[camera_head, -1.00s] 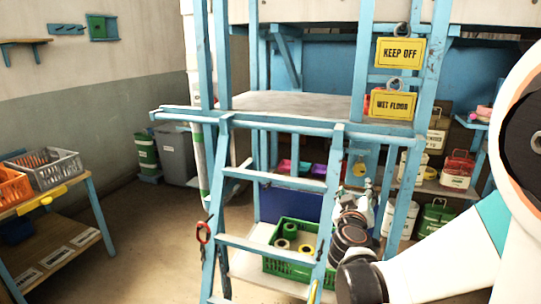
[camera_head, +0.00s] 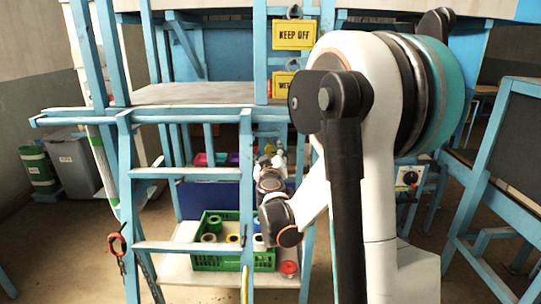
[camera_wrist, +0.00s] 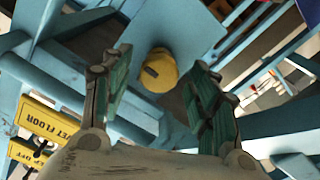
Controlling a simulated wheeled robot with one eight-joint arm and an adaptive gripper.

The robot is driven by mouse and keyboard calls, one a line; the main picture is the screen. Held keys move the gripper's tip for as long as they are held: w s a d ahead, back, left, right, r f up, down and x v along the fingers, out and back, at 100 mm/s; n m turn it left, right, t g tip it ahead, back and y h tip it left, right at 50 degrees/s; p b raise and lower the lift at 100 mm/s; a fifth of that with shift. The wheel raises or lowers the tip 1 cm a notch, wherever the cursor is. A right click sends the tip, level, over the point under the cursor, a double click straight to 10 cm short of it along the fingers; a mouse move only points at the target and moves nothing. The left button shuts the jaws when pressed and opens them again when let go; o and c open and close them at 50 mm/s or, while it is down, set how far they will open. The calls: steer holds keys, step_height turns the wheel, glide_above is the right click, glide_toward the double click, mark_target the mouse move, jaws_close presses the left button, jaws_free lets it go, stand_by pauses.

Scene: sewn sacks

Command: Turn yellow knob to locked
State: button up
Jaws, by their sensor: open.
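A yellow round knob (camera_wrist: 166,62) with a dark mark on its face shows in the wrist view. It sits on a blue board (camera_wrist: 180,25), beyond my fingertips and roughly between them. My gripper (camera_wrist: 153,78) is open, with one green-padded finger on each side of the knob in the picture. I cannot tell how close the fingers are to it, and no contact shows. In the head view my gripper (camera_head: 272,152) is small and partly hidden among the blue bars. The yellow knob cannot be made out there.
Yellow KEEP OFF (camera_head: 294,35) and WET FLOOR (camera_wrist: 50,119) signs hang nearby. A box with a black dial (camera_head: 409,179) stands right.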

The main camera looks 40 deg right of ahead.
steer(key=shift+x, duration=1.15)
steer(key=c, duration=1.1)
